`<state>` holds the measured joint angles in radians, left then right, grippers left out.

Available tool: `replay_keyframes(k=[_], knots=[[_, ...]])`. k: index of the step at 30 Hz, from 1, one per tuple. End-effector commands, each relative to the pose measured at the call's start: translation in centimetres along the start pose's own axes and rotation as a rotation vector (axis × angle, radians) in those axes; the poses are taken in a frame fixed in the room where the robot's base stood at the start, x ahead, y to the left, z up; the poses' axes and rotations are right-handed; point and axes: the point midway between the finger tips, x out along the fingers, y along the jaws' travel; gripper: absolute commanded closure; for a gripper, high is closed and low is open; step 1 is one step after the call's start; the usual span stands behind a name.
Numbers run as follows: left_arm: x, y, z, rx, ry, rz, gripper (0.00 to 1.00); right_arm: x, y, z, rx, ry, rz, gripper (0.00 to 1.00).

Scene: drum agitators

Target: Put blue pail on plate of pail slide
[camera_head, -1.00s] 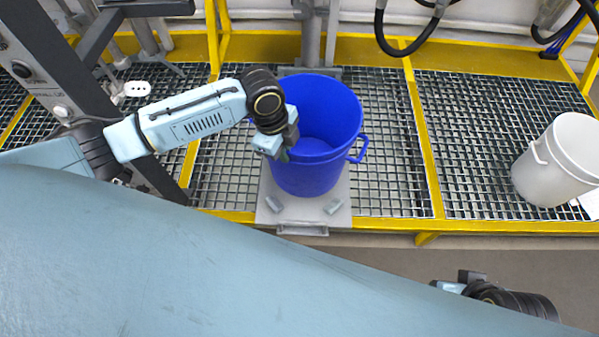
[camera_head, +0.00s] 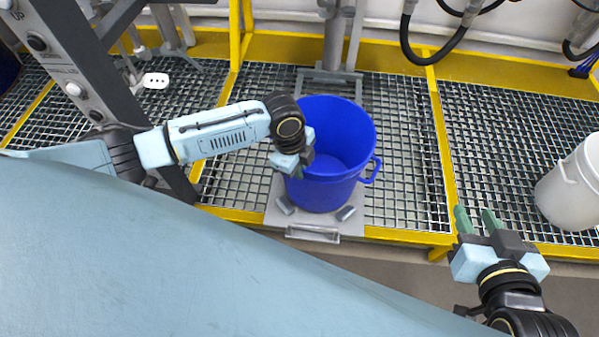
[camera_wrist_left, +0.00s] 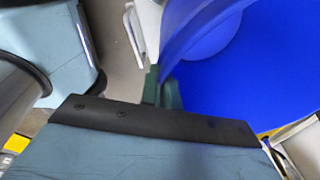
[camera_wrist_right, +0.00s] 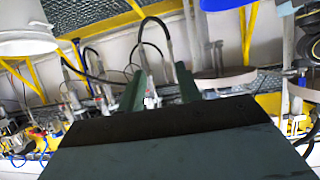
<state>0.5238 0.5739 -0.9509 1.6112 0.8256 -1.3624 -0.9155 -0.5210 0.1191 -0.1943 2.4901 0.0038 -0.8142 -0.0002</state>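The blue pail (camera_head: 340,192) is upright over the grey plate of the pail slide (camera_head: 275,216). Its base is close to the two small blocks at the plate's front; I cannot tell whether it rests fully on the plate. My left gripper (camera_head: 292,172) is at the pail's left side. In the left wrist view, its green fingers (camera_wrist_left: 162,92) are close together at the edge of the pail (camera_wrist_left: 245,70), apparently shut on it. My right gripper (camera_head: 476,220) is open and empty, low at the right, away from the pail; its spread fingers show in the right wrist view (camera_wrist_right: 158,92).
A white bucket (camera_head: 575,190) stands on the metal grating (camera_head: 500,130) at the right. A yellow rail (camera_head: 410,237) edges the grating's front. A grey post with buttons (camera_head: 95,95) rises at the left. Black hoses (camera_head: 440,50) hang at the back.

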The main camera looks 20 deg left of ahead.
Motion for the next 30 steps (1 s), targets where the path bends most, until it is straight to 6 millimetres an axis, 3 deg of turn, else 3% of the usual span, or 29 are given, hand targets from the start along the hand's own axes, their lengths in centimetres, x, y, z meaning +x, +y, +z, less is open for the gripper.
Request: replay_keyframes(k=[6, 20, 21, 25, 30], knots=[[1.1, 0.0, 0.1, 0.001, 0.001, -0.003, 1.0, 0.2, -0.6, -2.5, 0.001, 0.151, -0.014, 0.66], [1.5, 0.0, 0.2, 0.0, 0.002, -0.003, 1.0, 0.1, -0.6, -2.9, 0.001, 0.168, -0.015, 0.66], [1.5, 0.1, 0.2, -0.001, 0.001, 0.0, 0.91, 0.1, -0.6, -2.9, 0.001, 0.168, -0.015, 0.66], [1.5, 0.1, 0.2, 0.0, 0.001, 0.0, 0.75, 0.1, -0.6, -2.9, 0.001, 0.168, -0.015, 0.66], [1.5, 0.1, 0.2, 0.0, 0.001, 0.0, 0.75, 0.1, -0.6, -2.8, 0.001, 0.167, -0.015, 0.66]])
